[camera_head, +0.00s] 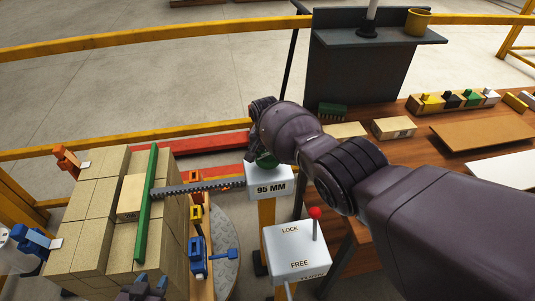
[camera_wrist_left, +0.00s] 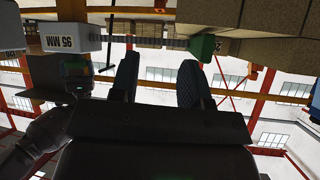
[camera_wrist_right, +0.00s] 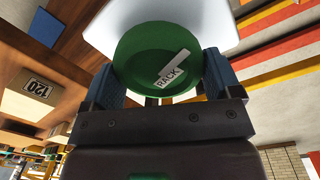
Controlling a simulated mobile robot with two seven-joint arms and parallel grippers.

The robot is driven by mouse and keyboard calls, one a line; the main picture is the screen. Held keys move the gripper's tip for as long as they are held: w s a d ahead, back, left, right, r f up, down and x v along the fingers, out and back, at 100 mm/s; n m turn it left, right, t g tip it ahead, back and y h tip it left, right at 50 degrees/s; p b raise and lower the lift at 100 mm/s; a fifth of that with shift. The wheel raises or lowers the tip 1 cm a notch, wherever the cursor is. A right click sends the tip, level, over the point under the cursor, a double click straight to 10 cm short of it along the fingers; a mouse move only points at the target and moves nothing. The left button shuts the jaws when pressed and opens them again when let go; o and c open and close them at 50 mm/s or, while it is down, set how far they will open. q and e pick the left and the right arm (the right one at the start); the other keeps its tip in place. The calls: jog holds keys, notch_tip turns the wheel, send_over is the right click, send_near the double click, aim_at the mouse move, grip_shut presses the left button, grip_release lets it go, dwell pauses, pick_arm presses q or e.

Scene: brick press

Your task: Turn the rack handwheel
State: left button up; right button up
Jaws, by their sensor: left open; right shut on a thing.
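The green rack handwheel (camera_wrist_right: 150,55), with a white RACK label, sits between the fingers of my right gripper (camera_wrist_right: 165,85), which is shut on it. In the head view the handwheel (camera_head: 266,160) is mostly hidden by my right wrist, above the white 95 MM box (camera_head: 270,184). A toothed rack bar (camera_head: 200,188) runs from the box to a green upright bar (camera_head: 146,205) that lies against the stacked bricks. My left gripper (camera_wrist_left: 158,80) is open and empty, below the rack bar; only its tips show at the bottom of the head view (camera_head: 142,289).
A LOCK/FREE box (camera_head: 295,252) with a red-knobbed lever (camera_head: 315,213) stands at the front. Orange (camera_head: 67,160) and blue (camera_head: 35,241) clamps sit left of the bricks. A wooden table (camera_head: 420,140) with blocks stands at right. Yellow rails cross behind.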

jog(key=m, duration=0.5)
jog(key=shift+d, duration=0.1)
jog(key=shift+m, duration=1.3)
jog(key=shift+s+m, duration=0.1)
jog(key=shift+m, duration=0.2)
jog(key=o, duration=0.8)
jog(key=shift+c, duration=0.2)
jog(key=shift+r, duration=0.1)
